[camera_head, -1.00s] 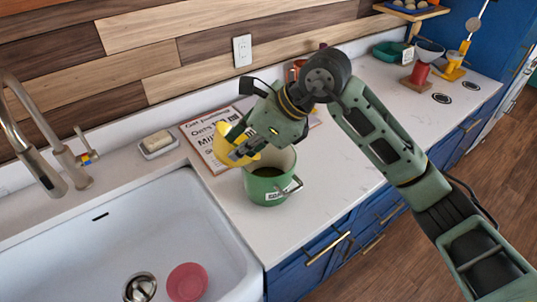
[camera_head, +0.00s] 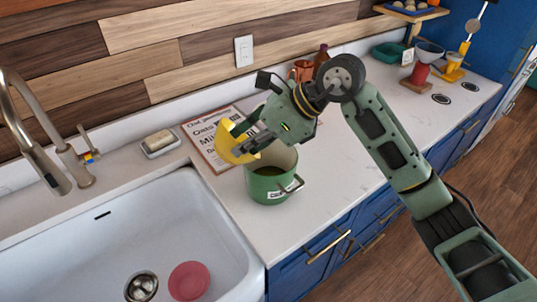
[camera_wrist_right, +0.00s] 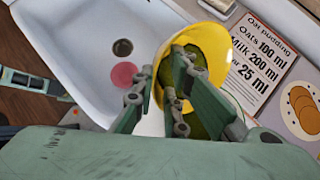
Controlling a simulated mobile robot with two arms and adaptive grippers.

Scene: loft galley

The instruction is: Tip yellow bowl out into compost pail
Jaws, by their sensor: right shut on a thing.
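The yellow bowl (camera_head: 232,151) is held in my right gripper (camera_head: 250,140), over the recipe sheet and the left side of the pail. The bowl looks tilted. In the wrist view the bowl (camera_wrist_right: 172,68) has my right gripper (camera_wrist_right: 163,80) at its rim, one finger on either side of the wall. An olive-green area shows inside the rim; I cannot tell if it is contents. The green compost pail (camera_head: 266,188) stands upright on the counter just below and right of the bowl, its pale inside partly visible.
The white sink (camera_head: 60,235) with a pink bowl (camera_head: 188,281) lies to the left. A recipe sheet (camera_head: 203,133) lies behind the pail, and a soap dish (camera_head: 160,146) sits near the tap. A copper mug (camera_head: 302,70) stands behind my arm. The counter right of the pail is clear.

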